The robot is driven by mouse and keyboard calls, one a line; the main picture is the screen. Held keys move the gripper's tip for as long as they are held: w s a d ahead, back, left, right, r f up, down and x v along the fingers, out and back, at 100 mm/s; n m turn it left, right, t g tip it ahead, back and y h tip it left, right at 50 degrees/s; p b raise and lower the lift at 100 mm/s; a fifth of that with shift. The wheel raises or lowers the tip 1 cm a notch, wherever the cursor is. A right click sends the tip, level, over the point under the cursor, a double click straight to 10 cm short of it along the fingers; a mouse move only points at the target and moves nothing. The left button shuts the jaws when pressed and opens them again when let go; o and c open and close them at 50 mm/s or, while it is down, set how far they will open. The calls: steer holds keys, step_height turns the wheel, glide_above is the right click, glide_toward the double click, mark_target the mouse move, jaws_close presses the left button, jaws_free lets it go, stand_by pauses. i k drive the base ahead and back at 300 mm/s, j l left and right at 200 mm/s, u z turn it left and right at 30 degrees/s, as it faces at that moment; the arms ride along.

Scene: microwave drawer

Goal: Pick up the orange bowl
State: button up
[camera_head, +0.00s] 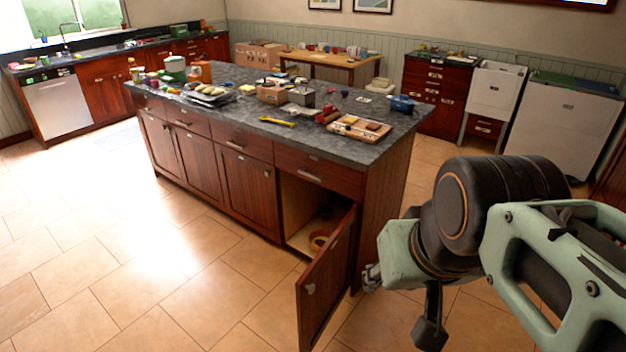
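A round orange-brown thing that looks like the orange bowl (319,240) sits low inside the open cabinet at the near right end of the kitchen island. The cabinet's side and the door partly hide it. The cabinet door (328,283) is swung outward toward the camera. My arm fills the lower right. My gripper (372,277) shows only in part, just right of the open door and apart from the bowl. Whether its fingers are open or shut does not show.
The island's dark stone top (375,152) holds many small items, among them a yellow-handled tool (277,121) and a cutting board (359,129). Tiled floor (150,270) is clear left of the open door. A white cabinet (494,92) stands at the back right.

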mark_target(318, 239)
steer(key=i+j+u, duration=0.45)
steer(key=j, duration=0.15)
steer(key=i+j+u, duration=0.85)
steer(key=i+z, duration=0.1)
steer(key=i, duration=0.45)
steer(key=i+j+z, duration=0.1)
steer(key=i, duration=0.45)
steer(key=i+z, duration=0.2)
steer(key=z, duration=0.15)
steer(key=i+z, duration=0.35)
steer(key=i+j+z, duration=0.1)
steer(key=z, duration=0.25)
steer(key=i+l+z, duration=0.1)
steer(key=z, duration=0.25)
steer(key=i+z, duration=0.55)
steer(key=z, duration=0.15)
